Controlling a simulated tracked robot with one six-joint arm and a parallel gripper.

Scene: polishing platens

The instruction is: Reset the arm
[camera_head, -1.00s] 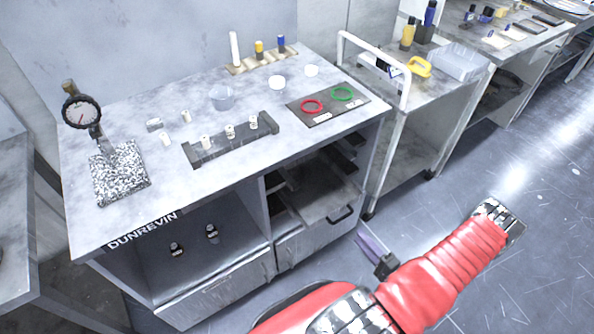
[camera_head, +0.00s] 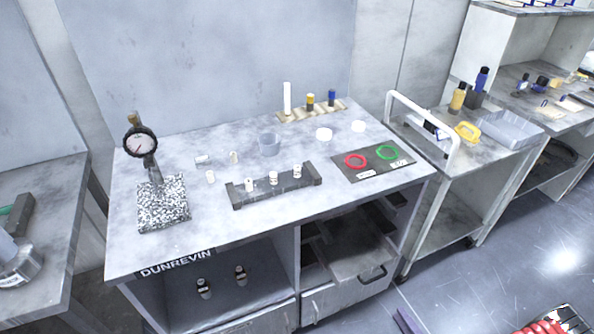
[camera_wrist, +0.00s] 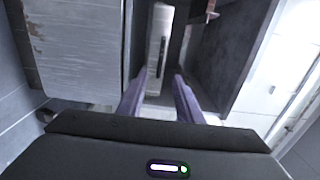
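My gripper (camera_wrist: 160,85) shows in the wrist view with its two purple fingers apart and nothing between them. It points toward the cabinet drawers, and I see no contact with them. In the head view only a purple finger tip (camera_head: 407,320) shows at the bottom edge, in front of the bench. A bit of my red arm shows in the bottom right corner.
A drawer (camera_head: 345,297) is below. A cart (camera_head: 450,200) stands right; the floor (camera_head: 520,260) beyond is clear.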

